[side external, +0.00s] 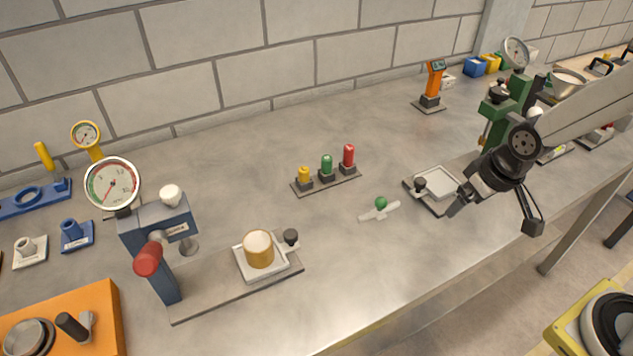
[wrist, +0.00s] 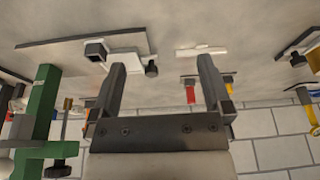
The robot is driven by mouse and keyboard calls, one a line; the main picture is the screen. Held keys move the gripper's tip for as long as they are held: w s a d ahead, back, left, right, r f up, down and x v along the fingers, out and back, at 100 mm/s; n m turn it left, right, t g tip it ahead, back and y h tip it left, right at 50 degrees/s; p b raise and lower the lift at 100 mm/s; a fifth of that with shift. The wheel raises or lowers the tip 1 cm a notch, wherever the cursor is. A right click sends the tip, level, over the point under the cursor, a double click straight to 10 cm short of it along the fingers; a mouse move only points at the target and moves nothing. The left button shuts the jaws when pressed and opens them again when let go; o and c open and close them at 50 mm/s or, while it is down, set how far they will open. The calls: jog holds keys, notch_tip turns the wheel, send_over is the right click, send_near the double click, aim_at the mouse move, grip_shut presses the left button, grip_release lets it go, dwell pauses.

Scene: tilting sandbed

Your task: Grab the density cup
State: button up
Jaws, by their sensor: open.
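A short brass-coloured cup with a pale top (side external: 258,250) stands upright on a square white tray (side external: 283,266) in the side external view. I take it to be the density cup; no label is readable. The tray sits on the grey base of a blue press stand (side external: 165,262), at front left. My gripper (side external: 493,219) is well to the right of the cup, above the bench's front edge. Its two fingers are spread apart, with nothing between them. They also show in the wrist view (wrist: 162,66). I cannot make out the cup clearly in the wrist view.
A white tray on a dark base (side external: 437,184) lies just left of my gripper, beside a green stand (side external: 511,104). A white piece with a green knob (side external: 380,207) and a coloured plug rack (side external: 326,180) lie between gripper and cup. Bare bench surrounds them.

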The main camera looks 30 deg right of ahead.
jog(key=w+a+f+n+t+y, duration=0.1)
jog(key=w+a+n+t, duration=0.1)
jog(key=w+a, duration=0.35)
jog(key=w+a+f+n+t+y, duration=0.1)
jog(key=w+a+t, duration=0.15)
jog(key=a, duration=0.55)
jog(key=n+t+y, duration=0.2)
jog(key=n+y, duration=0.1)
jog(key=y, duration=0.2)
send_near(259, 242)
jog(key=x, duration=0.3)
jog(key=shift+x, duration=1.25)
jog(key=shift+d+f, duration=0.1)
jog(key=shift+f, duration=0.1)
jog(key=shift+x, duration=2.55)
jog(key=shift+r, duration=0.1)
jog(key=c, duration=1.3)
jog(key=shift+r, duration=0.15)
